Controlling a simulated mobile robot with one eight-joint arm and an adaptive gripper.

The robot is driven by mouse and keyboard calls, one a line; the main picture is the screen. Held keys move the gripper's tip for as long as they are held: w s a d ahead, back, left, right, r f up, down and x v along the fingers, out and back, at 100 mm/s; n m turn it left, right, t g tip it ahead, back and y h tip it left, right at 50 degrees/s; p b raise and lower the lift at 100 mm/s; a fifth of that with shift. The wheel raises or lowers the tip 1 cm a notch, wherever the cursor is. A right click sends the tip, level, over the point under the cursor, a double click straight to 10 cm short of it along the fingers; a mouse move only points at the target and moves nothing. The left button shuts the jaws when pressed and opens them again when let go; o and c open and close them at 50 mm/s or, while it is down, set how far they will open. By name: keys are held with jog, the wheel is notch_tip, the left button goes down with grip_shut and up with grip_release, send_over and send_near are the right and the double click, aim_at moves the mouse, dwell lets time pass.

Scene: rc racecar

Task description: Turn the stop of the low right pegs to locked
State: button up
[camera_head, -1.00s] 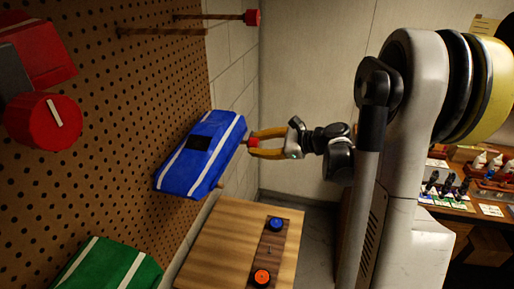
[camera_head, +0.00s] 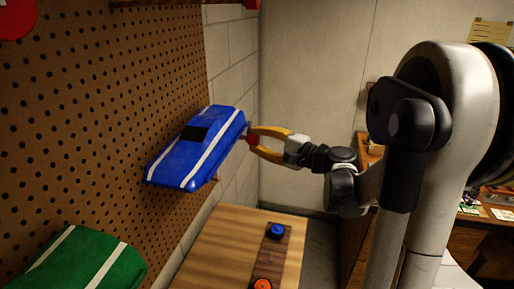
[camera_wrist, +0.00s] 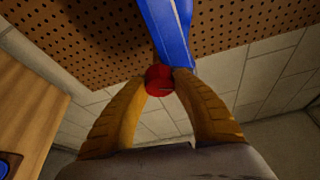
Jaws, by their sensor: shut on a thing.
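My gripper (camera_head: 252,141) has yellow fingers and is at the right end of the blue car, in front of the pegboard. In the wrist view my gripper (camera_wrist: 160,83) is shut on the red stop (camera_wrist: 159,79), a round knob between the fingertips with a mark on its face. The red stop (camera_head: 254,140) is small and partly covered by the fingers in the head view. The blue car (camera_head: 200,148) with white stripes hangs at the pegboard and shows behind the stop in the wrist view (camera_wrist: 171,35). The mark's setting is too small to read.
The pegboard (camera_head: 120,105) fills the left. A green car (camera_head: 75,268) is at the lower left. A wooden table (camera_head: 222,255) below carries a blue button (camera_head: 276,231) and an orange button (camera_head: 261,284). A cluttered bench (camera_head: 490,212) is at the right.

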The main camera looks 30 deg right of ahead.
jog(key=n+t+b, duration=0.1)
jog(key=n+b, duration=0.1)
jog(key=n+y+b, duration=0.1)
jog(key=n, duration=0.2)
jog(key=shift+t+b, duration=0.4)
dwell(0.3)
jog(key=o, duration=1.2)
jog(key=v, duration=1.2)
